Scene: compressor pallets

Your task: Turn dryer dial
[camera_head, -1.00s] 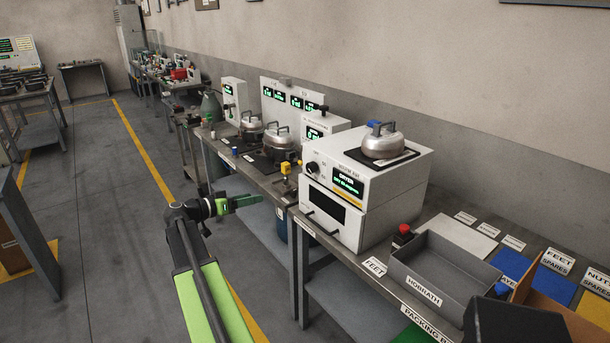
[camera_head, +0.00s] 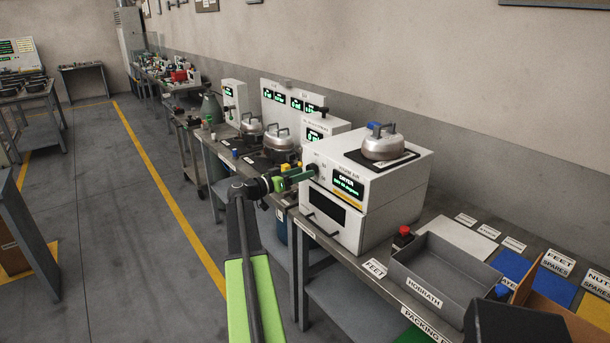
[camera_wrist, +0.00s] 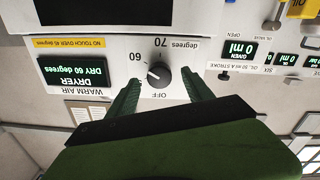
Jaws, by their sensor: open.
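The dryer (camera_head: 365,190) is a white box on the bench with a dark front window and a green-lit display (camera_head: 348,184). In the wrist view, upside down, the display (camera_wrist: 74,74) reads "DRY 60 degrees". The dark round dial (camera_wrist: 159,75) has a white pointer line, with marks OFF, 60 and 70 around it; the pointer looks turned toward 60. My gripper (camera_wrist: 160,88) is open, its two green fingers on either side of the dial. I cannot tell if they touch it.
A metal pot (camera_head: 383,147) sits on a black mat on top of the dryer. A grey tray (camera_head: 430,292) and a red button (camera_head: 403,232) are to the right. Other pots and a panel with displays (camera_head: 290,98) stand to the left. The floor aisle (camera_head: 120,220) is clear.

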